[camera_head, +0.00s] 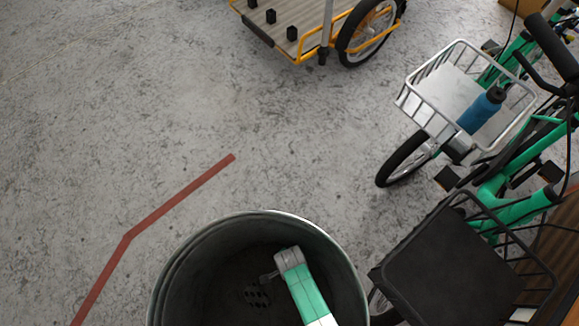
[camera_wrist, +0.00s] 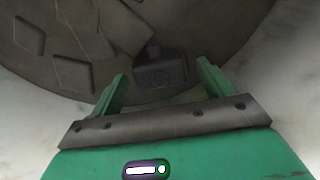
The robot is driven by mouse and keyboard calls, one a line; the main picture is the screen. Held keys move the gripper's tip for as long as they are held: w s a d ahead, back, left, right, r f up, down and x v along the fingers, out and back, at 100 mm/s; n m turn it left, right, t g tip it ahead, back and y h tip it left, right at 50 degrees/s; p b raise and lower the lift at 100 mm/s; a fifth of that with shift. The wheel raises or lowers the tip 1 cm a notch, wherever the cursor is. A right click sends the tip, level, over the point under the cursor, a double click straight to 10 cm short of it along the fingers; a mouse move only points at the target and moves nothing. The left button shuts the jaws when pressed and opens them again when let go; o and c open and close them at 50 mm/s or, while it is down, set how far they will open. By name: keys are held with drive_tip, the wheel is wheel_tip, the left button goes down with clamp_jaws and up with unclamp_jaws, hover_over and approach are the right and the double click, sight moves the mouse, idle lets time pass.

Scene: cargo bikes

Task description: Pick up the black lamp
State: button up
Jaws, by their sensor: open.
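The black lamp (camera_wrist: 160,70) appears as a small dark block in the wrist view, near the edge of a dark round floor. It lies ahead of and between the two fingers of my gripper (camera_wrist: 162,78), which are apart, with no clear contact. In the head view my gripper (camera_head: 268,277) reaches down inside a large round metal bin (camera_head: 340,250). I cannot make out the lamp in the head view; the bin's inside is dark. Several small black blocks (camera_head: 271,17) stand on a cargo trailer, apart from my gripper.
The bin's wall surrounds my gripper. Flat dark plates (camera_wrist: 75,45) lie near the lamp. A green bike with a wire basket (camera_head: 410,104) holding a blue bottle (camera_head: 480,112) stands at right, beside a black rack (camera_head: 450,260).

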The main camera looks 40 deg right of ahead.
drive_tip(key=shift+f, duration=0.6)
drive_tip(key=shift+c, duration=0.4)
drive_tip(key=c, duration=1)
wheel_tip(320, 180, up, 10)
drive_tip(key=p, duration=0.4)
drive_tip(key=shift+r+p, duration=0.1)
drive_tip(key=shift+p, duration=0.2)
